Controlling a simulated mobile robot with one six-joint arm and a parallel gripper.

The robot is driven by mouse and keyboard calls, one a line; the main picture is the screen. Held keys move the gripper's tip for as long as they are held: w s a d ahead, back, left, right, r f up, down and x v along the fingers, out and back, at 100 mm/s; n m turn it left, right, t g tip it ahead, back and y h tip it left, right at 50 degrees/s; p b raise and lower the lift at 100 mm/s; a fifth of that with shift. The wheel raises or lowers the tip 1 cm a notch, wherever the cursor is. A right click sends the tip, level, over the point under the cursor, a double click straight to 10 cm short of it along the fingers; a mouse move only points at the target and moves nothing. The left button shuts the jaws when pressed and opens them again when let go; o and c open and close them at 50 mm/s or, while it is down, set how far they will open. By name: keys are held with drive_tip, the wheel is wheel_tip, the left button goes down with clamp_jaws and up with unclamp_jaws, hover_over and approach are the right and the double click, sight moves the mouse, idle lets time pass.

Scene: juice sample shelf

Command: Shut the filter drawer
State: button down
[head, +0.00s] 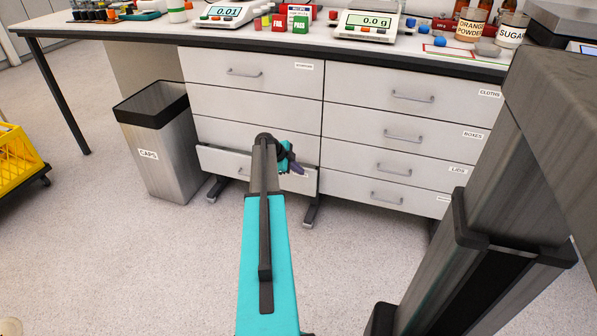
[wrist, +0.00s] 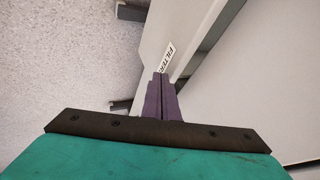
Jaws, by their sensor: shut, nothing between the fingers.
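The filter drawer (head: 223,161) is the bottom drawer of the left drawer stack, and it stands pulled out from the drawers above. In the wrist view the drawer front (wrist: 178,28) carries a label reading FILTER, and a dark gap shows behind it. My gripper (head: 297,169) is in front of the drawer's right part and hides part of its front and label. In the wrist view my gripper (wrist: 161,80) has its purple fingers shut together, tips at the lower end of the label. Whether the tips touch the drawer front I cannot tell.
A metal bin (head: 166,150) labelled CAPS stands left of the drawers. The right drawer stack (head: 385,155) is shut. The bench top holds scales, boxes and jars. A yellow crate (head: 15,163) is at the far left. The floor before the drawers is clear.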

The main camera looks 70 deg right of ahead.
drive_tip(key=w+a+r+p, duration=0.1)
drive_tip(key=w+a+r, duration=0.2)
drive_tip(key=a+r, duration=0.5)
drive_tip(key=shift+w+a+p, duration=0.2)
drive_tip(key=shift+w+p, duration=0.1)
drive_tip(key=shift+w, duration=0.1)
